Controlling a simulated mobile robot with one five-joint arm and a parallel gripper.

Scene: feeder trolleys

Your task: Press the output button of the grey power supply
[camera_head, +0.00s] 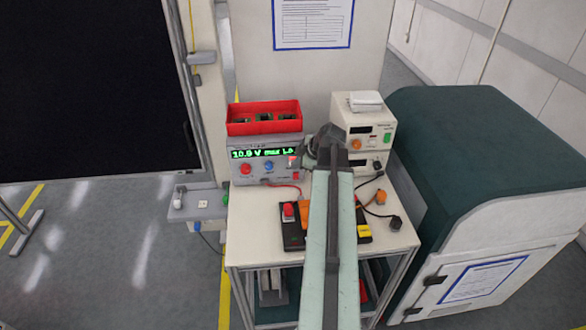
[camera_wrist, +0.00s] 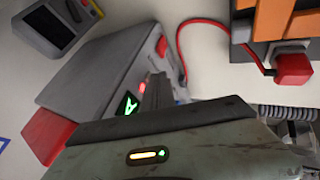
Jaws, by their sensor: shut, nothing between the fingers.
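The grey power supply (camera_head: 240,176) stands at the back left of the trolley top. Its display (camera_head: 262,153) glows green and reads about 10.9 V. Below it are a red knob (camera_head: 246,169) and a blue knob (camera_head: 268,166). A small reddish lit spot (camera_head: 293,161) shows at the right of its front. My gripper (camera_head: 308,155) is shut and empty, at the right end of that front. In the wrist view the finger (camera_wrist: 156,92) points at the front of the power supply (camera_wrist: 90,75), close to a red glow (camera_wrist: 142,88). Whether it touches cannot be told.
A red bin (camera_head: 263,126) sits on the power supply. Cream instruments (camera_head: 372,122) are stacked at the right. A black board with a red plug (camera_head: 288,210) lies in front, with a red lead and black cables nearby. A green-topped cabinet (camera_head: 480,130) stands right of the trolley.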

